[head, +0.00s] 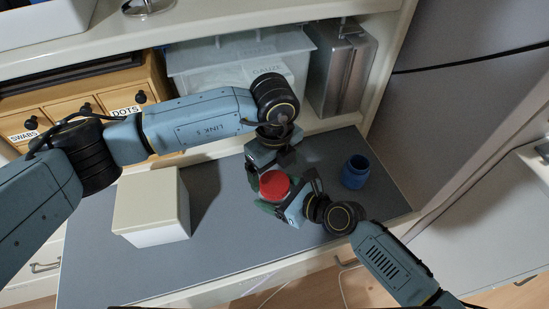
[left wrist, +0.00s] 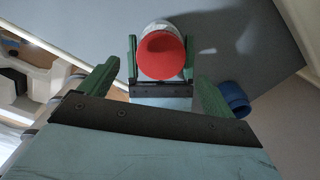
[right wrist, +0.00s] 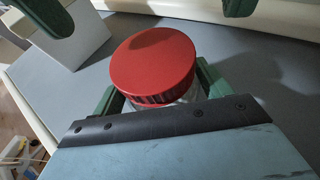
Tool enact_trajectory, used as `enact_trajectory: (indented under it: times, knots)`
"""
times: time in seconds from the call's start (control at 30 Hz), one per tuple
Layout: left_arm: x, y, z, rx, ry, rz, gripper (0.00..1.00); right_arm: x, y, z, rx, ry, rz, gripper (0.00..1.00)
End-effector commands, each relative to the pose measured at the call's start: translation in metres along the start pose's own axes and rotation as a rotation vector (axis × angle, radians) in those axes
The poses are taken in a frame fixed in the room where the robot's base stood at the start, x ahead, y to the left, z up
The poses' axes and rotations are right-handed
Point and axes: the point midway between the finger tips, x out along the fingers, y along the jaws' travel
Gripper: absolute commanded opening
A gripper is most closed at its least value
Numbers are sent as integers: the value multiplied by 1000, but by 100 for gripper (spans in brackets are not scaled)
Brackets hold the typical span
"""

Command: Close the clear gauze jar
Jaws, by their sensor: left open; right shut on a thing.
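The clear jar (right wrist: 188,96) stands upright on the grey counter with a red lid (right wrist: 153,66) on its top. The lid also shows in the head view (head: 274,185) and the left wrist view (left wrist: 161,55). I cannot tell whether the lid is screwed tight. My right gripper (right wrist: 158,95) is shut on the jar, its green fingers on either side of the glass below the lid. My left gripper (left wrist: 155,85) is open and empty above the lid, apart from it, its fingers spread wider than the lid. Most of the jar's body is hidden.
A blue open container (head: 355,172) stands right of the jar. A cream-lidded white box (head: 152,207) stands to the left. Behind are labelled wooden drawers (head: 70,103), a translucent gauze bin (head: 235,55) and a metal canister (head: 343,72) under a shelf. The front-left counter is clear.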

Motion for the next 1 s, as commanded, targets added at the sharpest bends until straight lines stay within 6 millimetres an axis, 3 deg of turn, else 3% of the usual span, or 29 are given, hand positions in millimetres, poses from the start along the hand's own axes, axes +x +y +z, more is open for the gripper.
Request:
enact_trajectory:
  times: [0.1, 0.3, 0.67, 1.0]
  knots:
    - [20, 1, 0, -1, 0, 2, 89, 0, 0, 1, 0, -2, 0, 13]
    - [41, 0, 0, -1, -1, 1, 89, 0, 0, 1, 0, -2, 0, 13]
    - [46, 0, 0, 0, -1, -1, 89, 0, 0, 1, 0, -2, 0, 13]
    - [45, 0, 0, 0, -1, 0, 47, 0, 0, 1, 0, -2, -1, 13]
